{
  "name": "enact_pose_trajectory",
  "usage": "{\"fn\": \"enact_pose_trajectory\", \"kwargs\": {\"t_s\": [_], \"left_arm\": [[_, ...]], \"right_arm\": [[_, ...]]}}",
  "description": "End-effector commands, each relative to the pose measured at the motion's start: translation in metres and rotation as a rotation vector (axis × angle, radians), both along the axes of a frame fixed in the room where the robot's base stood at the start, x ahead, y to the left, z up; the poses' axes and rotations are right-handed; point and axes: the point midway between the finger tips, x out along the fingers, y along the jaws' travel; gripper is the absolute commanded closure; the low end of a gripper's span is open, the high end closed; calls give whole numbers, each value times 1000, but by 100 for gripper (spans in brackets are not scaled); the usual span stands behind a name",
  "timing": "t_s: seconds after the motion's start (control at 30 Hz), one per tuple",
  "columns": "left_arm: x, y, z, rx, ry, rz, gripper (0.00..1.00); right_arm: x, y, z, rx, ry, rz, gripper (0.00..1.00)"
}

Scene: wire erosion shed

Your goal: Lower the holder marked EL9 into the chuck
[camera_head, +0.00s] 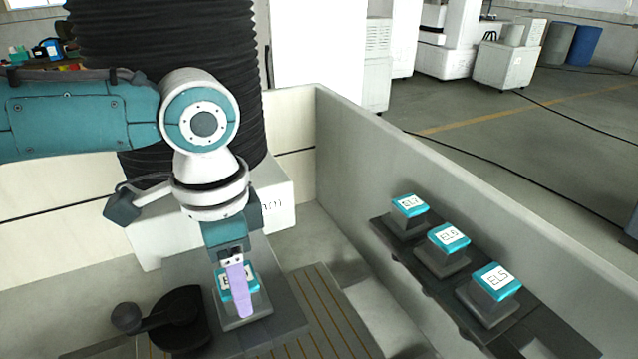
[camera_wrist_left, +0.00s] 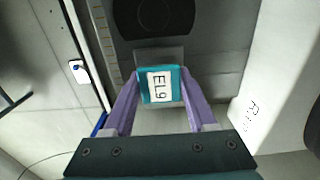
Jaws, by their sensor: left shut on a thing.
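The holder marked EL9 (camera_head: 238,283) has a teal top with a white label and a grey lower block. My left gripper (camera_head: 238,288) is shut on its teal top, and one lilac finger hides part of the label. In the left wrist view the label on the holder (camera_wrist_left: 160,86) reads EL9, and the lilac fingers of my left gripper (camera_wrist_left: 160,98) flank the top. A dark round fixture (camera_head: 185,318), perhaps the chuck, is left of the holder; it also shows in the wrist view (camera_wrist_left: 155,18). I cannot tell whether the holder touches the surface below. My right gripper is not in view.
A dark rack (camera_head: 553,335) on the right bears holders EL7 (camera_head: 410,206), EL6 (camera_head: 449,237) and EL5 (camera_head: 497,281). A grey tank wall (camera_head: 480,200) runs behind them. A black ball knob (camera_head: 127,317) sticks out left of the fixture. A white machine block (camera_head: 278,205) stands behind my gripper.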

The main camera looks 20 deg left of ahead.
Motion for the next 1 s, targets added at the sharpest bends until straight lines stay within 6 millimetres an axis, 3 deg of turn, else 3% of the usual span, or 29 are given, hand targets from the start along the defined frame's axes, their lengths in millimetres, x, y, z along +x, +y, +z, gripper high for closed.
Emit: {"fn": "enact_pose_trajectory", "kwargs": {"t_s": [0.07, 0.1, 0.4, 0.73, 1.0], "left_arm": [[1, 0, 1, -1, -2, 0, 100], [1, 0, 1, -1, -2, 0, 42], [1, 0, 1, 0, -1, 0, 8], [1, 0, 5, -1, -2, -1, 8], [1, 0, 54, -1, -7, -2, 8]], "right_arm": [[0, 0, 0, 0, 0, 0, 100], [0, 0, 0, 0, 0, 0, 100], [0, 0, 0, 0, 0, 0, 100], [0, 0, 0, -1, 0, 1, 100], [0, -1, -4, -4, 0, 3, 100]]}}
